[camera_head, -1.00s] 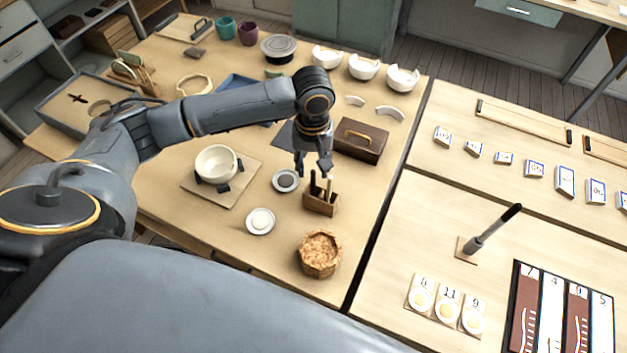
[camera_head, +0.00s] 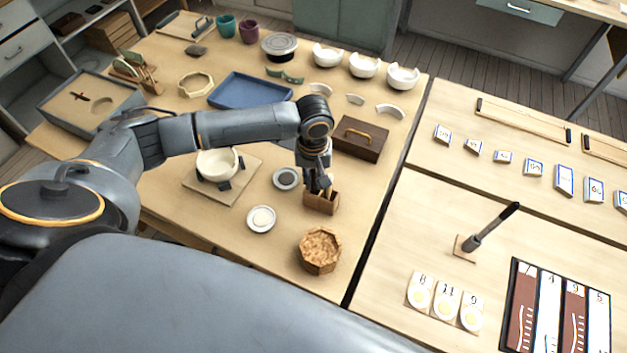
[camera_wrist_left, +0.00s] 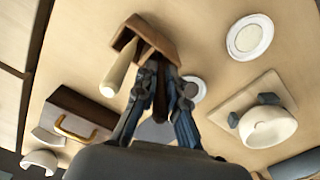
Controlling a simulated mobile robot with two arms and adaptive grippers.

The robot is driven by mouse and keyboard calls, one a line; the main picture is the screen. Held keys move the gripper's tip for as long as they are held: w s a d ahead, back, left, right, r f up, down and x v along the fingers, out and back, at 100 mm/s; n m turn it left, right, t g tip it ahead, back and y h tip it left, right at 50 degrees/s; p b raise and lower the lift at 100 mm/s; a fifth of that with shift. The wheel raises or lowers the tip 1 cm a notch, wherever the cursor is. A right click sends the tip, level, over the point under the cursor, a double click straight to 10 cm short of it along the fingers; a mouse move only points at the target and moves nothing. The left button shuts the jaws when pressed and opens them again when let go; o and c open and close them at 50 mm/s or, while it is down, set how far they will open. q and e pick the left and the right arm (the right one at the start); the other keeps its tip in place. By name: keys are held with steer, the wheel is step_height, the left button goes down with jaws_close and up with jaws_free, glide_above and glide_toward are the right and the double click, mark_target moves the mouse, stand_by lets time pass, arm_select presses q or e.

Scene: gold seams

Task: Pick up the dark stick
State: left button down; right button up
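The dark stick (camera_wrist_left: 173,103) stands in a small wooden holder (camera_head: 321,204), beside a pale stick (camera_wrist_left: 117,70). In the wrist view the holder (camera_wrist_left: 157,35) is at the top middle. My left gripper (camera_head: 319,184) points down over the holder. In the wrist view its fingers (camera_wrist_left: 165,84) are apart, one on each side of the dark stick; I see no clear grip on it. In the head view the gripper mostly hides the dark stick. My right gripper is not in view.
A brown box with a handle (camera_head: 361,138) stands just behind the holder. A woven basket (camera_head: 319,250) is in front. Small dishes (camera_head: 286,179) (camera_head: 261,219) and a white pot (camera_head: 217,163) are to the left. A gap separates this table from the right one.

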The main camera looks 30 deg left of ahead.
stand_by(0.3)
arm_select(q)
step_height(320, 180, up, 10)
steer(key=shift+b, duration=0.8)
